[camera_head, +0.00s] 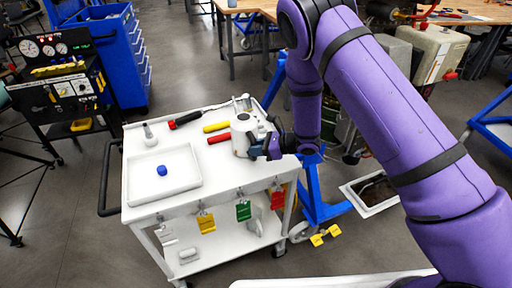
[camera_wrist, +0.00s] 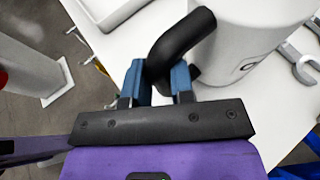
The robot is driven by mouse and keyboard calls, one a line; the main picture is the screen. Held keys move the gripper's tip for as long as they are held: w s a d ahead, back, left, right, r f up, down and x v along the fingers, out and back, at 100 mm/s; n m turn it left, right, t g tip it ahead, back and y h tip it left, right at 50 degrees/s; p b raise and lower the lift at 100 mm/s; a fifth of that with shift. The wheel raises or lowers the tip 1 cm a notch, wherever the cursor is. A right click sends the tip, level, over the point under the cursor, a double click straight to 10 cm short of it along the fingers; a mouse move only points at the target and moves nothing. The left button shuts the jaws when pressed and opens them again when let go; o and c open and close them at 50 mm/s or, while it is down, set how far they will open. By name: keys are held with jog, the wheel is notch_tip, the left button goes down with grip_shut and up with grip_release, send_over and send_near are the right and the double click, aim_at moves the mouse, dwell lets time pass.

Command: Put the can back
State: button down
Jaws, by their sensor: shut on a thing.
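A white can (camera_head: 241,137) with a dark handle is at the right end of the white cart's top (camera_head: 228,172). My gripper (camera_head: 273,146) comes in from the right and is shut on the can's handle. In the wrist view, the two blue fingers of my gripper (camera_wrist: 160,78) close around the lower part of the black handle, and the white can body (camera_wrist: 250,38) stands just beyond. The can looks upright. Whether it rests on the cart top or hangs slightly above it, I cannot tell.
A white tray (camera_head: 185,187) with a blue piece (camera_head: 162,170) lies at the cart's left. Behind the can are a red-handled tool (camera_head: 187,119), a yellow tool (camera_head: 216,127) and a red one (camera_head: 220,137). A wrench (camera_wrist: 298,62) lies beside the can. Coloured tags hang from the front edge.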

jog(key=shift+f, duration=0.3)
jog(key=c, duration=0.7)
grip_release()
jog(key=shift+c, duration=0.2)
jog(key=v, duration=0.7)
dwell(0.5)
